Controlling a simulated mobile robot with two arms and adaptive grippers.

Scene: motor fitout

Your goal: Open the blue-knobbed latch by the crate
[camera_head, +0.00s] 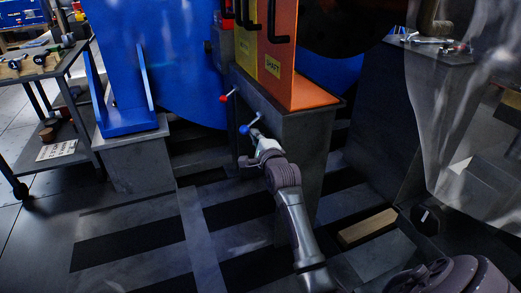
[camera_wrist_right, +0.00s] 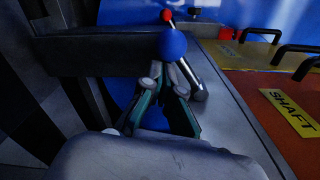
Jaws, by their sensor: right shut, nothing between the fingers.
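The blue knob (camera_head: 244,129) sits on a short metal lever at the grey pedestal's left edge, beneath the orange block (camera_head: 281,60) marked SHAFT. In the right wrist view the blue knob (camera_wrist_right: 173,43) is just past my fingertips, with its metal lever (camera_wrist_right: 192,82) slanting down to the right. My right gripper (camera_head: 259,143) is at this lever. In the wrist view its green-sided fingers (camera_wrist_right: 166,85) are close together below the knob, with nothing held. Whether they touch the lever is unclear. My left gripper is out of view. I cannot tell which thing is the crate.
A red-knobbed lever (camera_head: 223,98) stands just beyond the blue one. A large blue housing (camera_head: 170,60) rises behind, left. A wheeled cart (camera_head: 40,75) with tools is at far left. A wooden block (camera_head: 367,227) lies on the floor, right. Striped floor left of my arm is clear.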

